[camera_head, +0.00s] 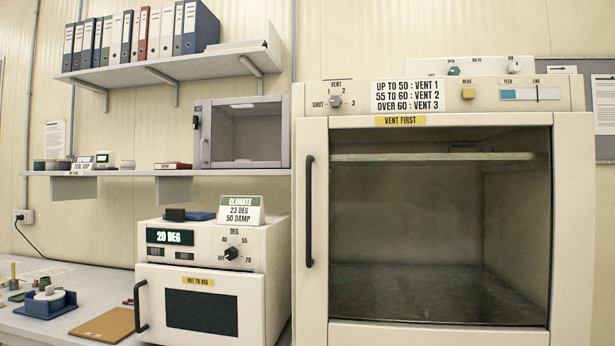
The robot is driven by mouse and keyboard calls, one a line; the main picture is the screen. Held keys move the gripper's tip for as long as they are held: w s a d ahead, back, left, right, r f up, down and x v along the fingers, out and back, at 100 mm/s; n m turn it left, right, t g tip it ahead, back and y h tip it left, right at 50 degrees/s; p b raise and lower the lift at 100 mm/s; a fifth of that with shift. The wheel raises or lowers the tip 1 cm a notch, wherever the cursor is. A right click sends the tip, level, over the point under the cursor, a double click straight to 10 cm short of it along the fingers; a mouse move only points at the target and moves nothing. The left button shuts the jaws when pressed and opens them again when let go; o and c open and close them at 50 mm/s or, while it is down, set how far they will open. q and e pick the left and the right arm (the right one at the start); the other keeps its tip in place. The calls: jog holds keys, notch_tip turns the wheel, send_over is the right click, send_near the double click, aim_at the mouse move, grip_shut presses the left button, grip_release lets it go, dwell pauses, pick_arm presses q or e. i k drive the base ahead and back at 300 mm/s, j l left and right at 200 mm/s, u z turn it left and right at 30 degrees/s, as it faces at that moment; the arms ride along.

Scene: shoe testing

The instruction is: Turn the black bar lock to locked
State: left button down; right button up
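No part is labelled as a lock in this view. A large cream cabinet (572,220) fills the right side, with a vertical black bar (309,210) on the left of its glass door (430,240). The door looks closed. A smaller cream oven (257,285) at lower centre has a curved black bar handle (140,306) on its door's left side. A grey glass-fronted box (285,110) on the lower shelf has a small black piece (196,122) at its left edge. I cannot tell which black part is the lock. Neither gripper is in view.
A white bench (60,325) at lower left holds a blue fixture (45,303) and a brown board (104,325). Binders (130,38) stand on the upper shelf (170,67). A climate sign (240,212) and dark blue items stand on the oven.

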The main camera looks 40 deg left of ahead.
aim_at(195, 123)
jog(key=u, duration=1.55)
jog(key=i+j+z, duration=0.1)
jog(key=j+z, duration=0.25)
jog(key=j, duration=0.15)
